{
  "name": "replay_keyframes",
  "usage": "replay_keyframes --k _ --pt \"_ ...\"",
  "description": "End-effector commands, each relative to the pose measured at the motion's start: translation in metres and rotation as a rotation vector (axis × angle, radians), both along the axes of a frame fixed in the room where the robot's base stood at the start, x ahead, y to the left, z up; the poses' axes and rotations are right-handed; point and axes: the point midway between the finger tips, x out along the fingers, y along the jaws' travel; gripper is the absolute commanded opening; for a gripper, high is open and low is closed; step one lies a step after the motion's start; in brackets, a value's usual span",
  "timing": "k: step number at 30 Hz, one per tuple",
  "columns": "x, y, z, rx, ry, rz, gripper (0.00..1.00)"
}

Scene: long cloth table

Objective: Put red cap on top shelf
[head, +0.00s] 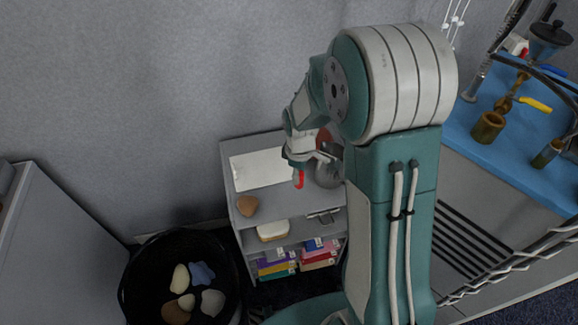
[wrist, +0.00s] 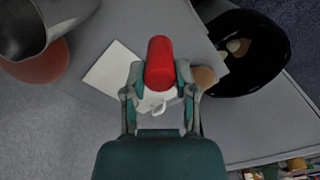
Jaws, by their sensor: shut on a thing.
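The red cap (wrist: 160,62) is a small red cylinder held between the two fingers of my gripper (wrist: 160,82) in the wrist view. In the head view the red cap (head: 299,179) shows below my gripper (head: 298,163), over the grey shelf unit. The top shelf (head: 240,222) of that unit lies beneath the cap. A gap seems to show between cap and shelf, but I cannot tell its exact height. My arm hides the right part of the shelf.
On the top shelf are a white sheet (head: 258,168), a brown lump (head: 247,205), a metal pot (head: 328,172) and a reddish round thing (wrist: 38,62). A black bin (head: 140,270) with several lumps stands at the front left. A blue bench (head: 520,150) is at right.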

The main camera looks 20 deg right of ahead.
Motion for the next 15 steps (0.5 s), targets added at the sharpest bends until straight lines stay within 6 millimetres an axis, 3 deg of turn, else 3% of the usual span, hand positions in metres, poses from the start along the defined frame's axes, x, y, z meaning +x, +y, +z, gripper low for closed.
replay_keyframes --k 15 --pt "-0.093 -0.009 0.029 -0.008 -0.004 0.982 0.12"
